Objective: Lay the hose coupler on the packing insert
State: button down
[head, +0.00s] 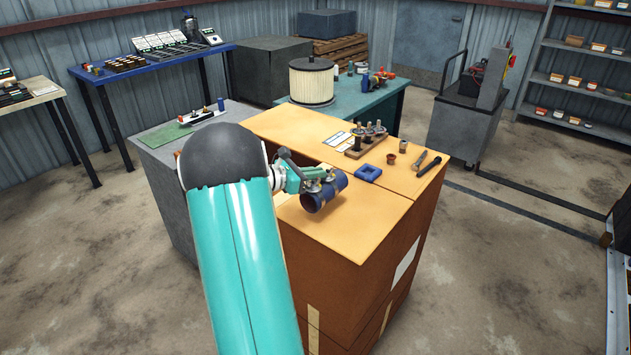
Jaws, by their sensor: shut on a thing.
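The hose coupler (324,194) is a dark blue tube with metal bands near its ends. It lies tilted across the picture at the near part of the orange-brown crate top. My gripper (313,181) reaches in from the left and is shut on the coupler. Whether the coupler touches the surface below, I cannot tell. A small blue square piece with a recess, which looks like the packing insert (368,174), lies flat on the crate top, to the right of the coupler and apart from it. My arm hides the crate's left part.
The crate top (381,205) is bare at the near right. Behind the insert stand a wooden rack with several dark parts (366,140), a brown cup (391,159) and a dark tool (429,166). A teal bench with a white drum (311,82) is farther back.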

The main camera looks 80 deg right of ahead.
jog(key=w+a+r, duration=0.8)
jog(key=a+r, duration=0.2)
jog(key=a, duration=0.1)
jog(key=shift+w+r, duration=0.2)
jog(key=shift+w, duration=0.2)
jog(key=w+a+f+n+t+h, duration=0.2)
jog(key=w+a+f+n+t, duration=0.3)
jog(key=w+a+t, duration=0.6)
jog(key=w+a+f+n+t+h, duration=0.2)
jog(key=w+a+n+t, duration=0.5)
jog(key=w, duration=0.8)
jog(key=w+a+f+n+t+y, duration=0.1)
jog(key=a+f+n+t+y, duration=0.2)
jog(key=a, duration=0.8)
jog(key=w+a+f+n+t+y, duration=0.2)
jog(key=a+f+n+y, duration=0.2)
jog(key=a, duration=0.6)
jog(key=w+a+f+n+t+y, duration=0.1)
jog(key=a+f+n+t+y, duration=0.2)
jog(key=a, duration=0.8)
jog(key=shift+w+a+f+n+t, duration=0.35)
jog(key=shift+f+n, duration=0.55)
jog(key=shift+f, duration=0.3)
